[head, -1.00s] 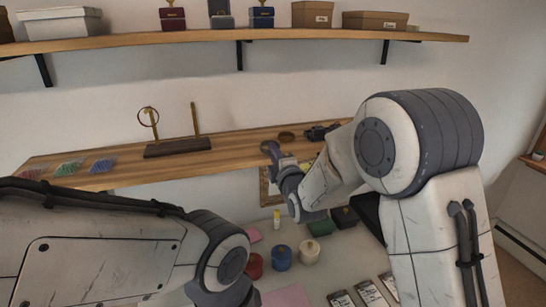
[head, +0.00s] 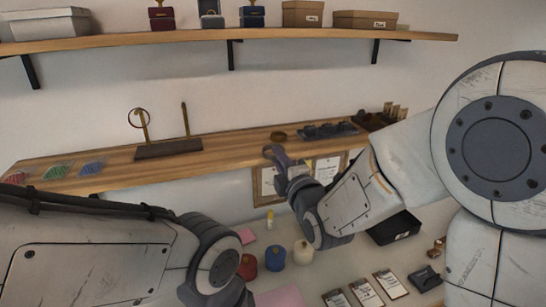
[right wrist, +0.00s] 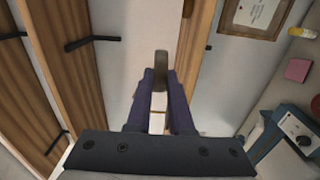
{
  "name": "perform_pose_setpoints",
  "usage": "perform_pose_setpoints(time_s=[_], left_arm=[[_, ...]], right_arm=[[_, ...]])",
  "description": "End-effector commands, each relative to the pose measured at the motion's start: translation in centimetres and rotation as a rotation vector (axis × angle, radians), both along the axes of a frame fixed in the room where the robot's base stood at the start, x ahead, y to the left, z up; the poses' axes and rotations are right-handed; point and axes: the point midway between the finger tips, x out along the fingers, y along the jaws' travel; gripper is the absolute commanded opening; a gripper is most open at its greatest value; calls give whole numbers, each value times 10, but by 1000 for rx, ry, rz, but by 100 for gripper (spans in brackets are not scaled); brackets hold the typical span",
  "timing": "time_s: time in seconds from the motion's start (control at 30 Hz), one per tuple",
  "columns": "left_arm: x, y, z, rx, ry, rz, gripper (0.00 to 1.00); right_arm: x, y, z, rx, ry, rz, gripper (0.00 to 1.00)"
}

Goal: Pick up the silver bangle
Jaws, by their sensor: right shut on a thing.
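The silver bangle (right wrist: 161,68) shows as a grey band, seen nearly edge-on, between the fingertips of my right gripper (right wrist: 160,80) in the right wrist view. The right gripper is shut on it. In the head view the right gripper (head: 276,157) is at the front edge of the wooden shelf, with the grey bangle (head: 268,149) at its tip. A brass-coloured bangle (head: 278,135) lies on the shelf just behind. Another thin ring (head: 138,118) hangs on a post of the wooden stand (head: 168,148). My left gripper is out of view; only its arm shows at lower left.
Dark items (head: 328,130) sit on the shelf to the right of the brass bangle. Bead trays (head: 57,172) lie at its left end. Below are spools (head: 275,258), a black tray (head: 395,229) and cards (head: 366,292). An upper shelf (head: 240,36) holds boxes.

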Motion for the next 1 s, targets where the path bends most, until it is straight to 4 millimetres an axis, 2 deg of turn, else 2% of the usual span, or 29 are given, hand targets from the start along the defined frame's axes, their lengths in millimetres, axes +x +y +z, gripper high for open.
perform_pose_setpoints(time_s=[0.1,0.3,0.67,0.77,0.83,1.0], left_arm=[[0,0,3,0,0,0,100],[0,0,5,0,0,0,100],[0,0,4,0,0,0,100],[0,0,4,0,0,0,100],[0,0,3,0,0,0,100],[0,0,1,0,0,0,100]], right_arm=[[-17,-5,8,1,-2,0,0],[-35,-11,14,0,-1,0,0],[-35,-13,11,-1,1,-4,0],[-28,-20,-2,-4,6,-22,0],[-19,-30,-18,-7,8,-47,0],[4,-70,-80,-14,12,-136,0]])
